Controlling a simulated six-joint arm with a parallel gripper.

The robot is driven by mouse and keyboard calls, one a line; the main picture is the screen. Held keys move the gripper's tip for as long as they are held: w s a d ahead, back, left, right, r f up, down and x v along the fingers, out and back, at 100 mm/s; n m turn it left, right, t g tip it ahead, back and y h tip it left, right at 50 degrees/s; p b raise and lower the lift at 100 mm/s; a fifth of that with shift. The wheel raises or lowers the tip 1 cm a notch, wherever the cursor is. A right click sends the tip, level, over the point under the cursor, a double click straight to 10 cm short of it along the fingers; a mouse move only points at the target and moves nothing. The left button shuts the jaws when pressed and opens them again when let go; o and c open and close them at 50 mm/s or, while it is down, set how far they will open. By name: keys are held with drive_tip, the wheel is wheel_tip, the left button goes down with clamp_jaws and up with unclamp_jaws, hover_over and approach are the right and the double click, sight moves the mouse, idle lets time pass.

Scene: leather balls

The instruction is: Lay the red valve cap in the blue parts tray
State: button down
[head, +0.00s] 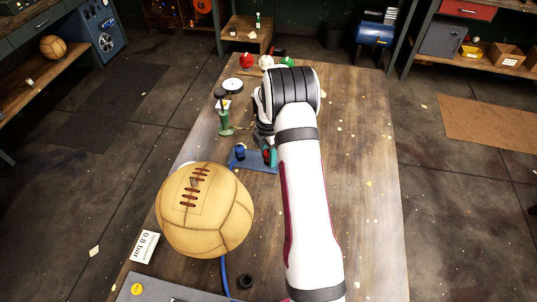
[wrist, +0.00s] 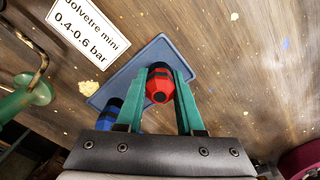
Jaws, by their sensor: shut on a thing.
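The red valve cap (wrist: 160,84) with a dark band is held between the teal fingers of my gripper (wrist: 163,78). In the head view the cap (head: 266,155) shows as a small red spot beside a teal finger. The blue parts tray (wrist: 125,73) lies on the table behind and below the cap in the wrist view; in the head view the tray (head: 259,163) is partly hidden by my arm. I cannot tell whether the cap touches the tray. A blue cap-like part (wrist: 108,115) stands by the left finger, partly hidden, and shows at the tray's left end (head: 239,152).
A large tan leather ball (head: 205,210) sits in front of the tray, left of my arm. A green stand (head: 224,124) stands behind left. Red (head: 246,61), white and green items line the far edge.

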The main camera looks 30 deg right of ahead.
drive_tip(key=c, duration=0.5)
unclamp_jaws()
drive_tip(key=shift+c, duration=0.2)
wheel_tip(320, 180, up, 12)
drive_tip(key=shift+r, duration=0.15)
drive_tip(key=s+a+r+m, duration=0.3)
drive_tip(key=a, duration=0.2)
drive_tip(key=s+a+r+m, duration=0.3)
drive_tip(key=s+a+m, duration=0.1)
drive_tip(key=a, duration=0.1)
drive_tip(key=s+a+r+m, duration=0.3)
drive_tip(key=s+a+r, duration=0.1)
drive_tip(key=shift+s+a+m+y, duration=0.1)
drive_tip(key=shift+a+m+y, duration=0.3)
drive_tip(key=s+a+m, duration=0.4)
drive_tip(key=s+m, duration=0.2)
drive_tip(key=s, duration=0.3)
drive_tip(key=s+a+f+m+y, duration=0.1)
drive_tip(key=s+a+m, duration=0.4)
drive_tip(key=s, duration=0.4)
drive_tip(key=shift+s+a+m, duration=0.25)
drive_tip(key=shift+s+m, duration=0.15)
drive_tip(key=shift+m, duration=0.5)
drive_tip(key=shift+f, duration=0.1)
